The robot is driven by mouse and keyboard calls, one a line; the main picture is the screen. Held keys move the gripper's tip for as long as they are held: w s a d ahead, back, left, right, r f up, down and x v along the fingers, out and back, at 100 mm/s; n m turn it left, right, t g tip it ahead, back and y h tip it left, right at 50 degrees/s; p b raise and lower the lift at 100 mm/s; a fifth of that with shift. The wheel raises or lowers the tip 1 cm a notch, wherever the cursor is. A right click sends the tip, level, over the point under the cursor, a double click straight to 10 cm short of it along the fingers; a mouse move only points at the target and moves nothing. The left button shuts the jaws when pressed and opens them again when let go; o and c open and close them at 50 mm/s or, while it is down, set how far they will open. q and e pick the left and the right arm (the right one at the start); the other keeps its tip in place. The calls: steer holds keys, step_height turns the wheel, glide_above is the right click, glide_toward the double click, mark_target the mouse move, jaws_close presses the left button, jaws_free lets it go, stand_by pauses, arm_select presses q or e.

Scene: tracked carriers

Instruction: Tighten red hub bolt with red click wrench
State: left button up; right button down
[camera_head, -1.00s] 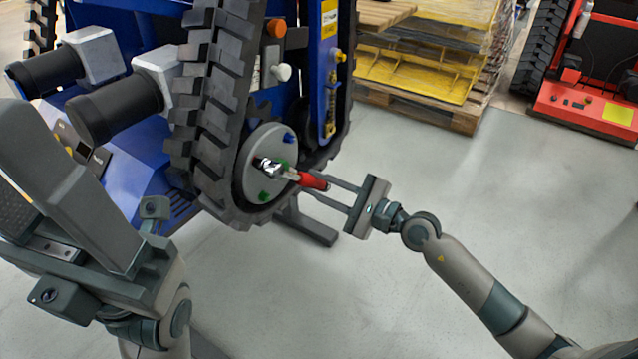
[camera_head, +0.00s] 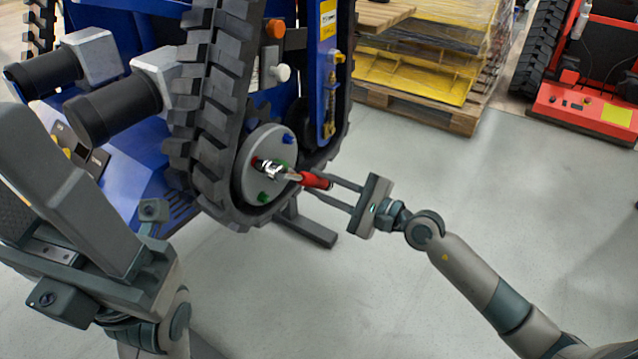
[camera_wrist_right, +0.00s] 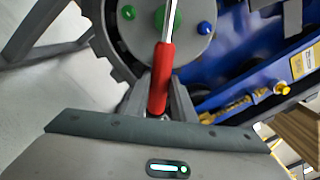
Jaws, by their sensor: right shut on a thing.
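The red click wrench (camera_head: 313,180) has a red handle and a bright metal shaft and head. My right gripper (camera_head: 330,188) is shut on its handle, which also shows in the right wrist view (camera_wrist_right: 160,80). I cannot tell how fully the head sits on the bolt. The wrist view cuts off the head. My left arm is large at the left; I cannot make out its finger opening.
The hub also has a blue bolt (camera_head: 288,139) and a green bolt (camera_head: 263,197). A green part shows behind the wrench shaft (camera_wrist_right: 174,18). Black track (camera_head: 205,110) surrounds the hub on the blue carrier. Pallets (camera_head: 425,110) and a red machine (camera_head: 580,105) stand behind. The right floor is clear.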

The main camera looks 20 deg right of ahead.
steer(key=shift+b+v, duration=0.3)
steer(key=shift+v, duration=1.2)
steer(key=shift+r, duration=0.15)
steer(key=b+v, duration=0.1)
steer(key=v, duration=0.3)
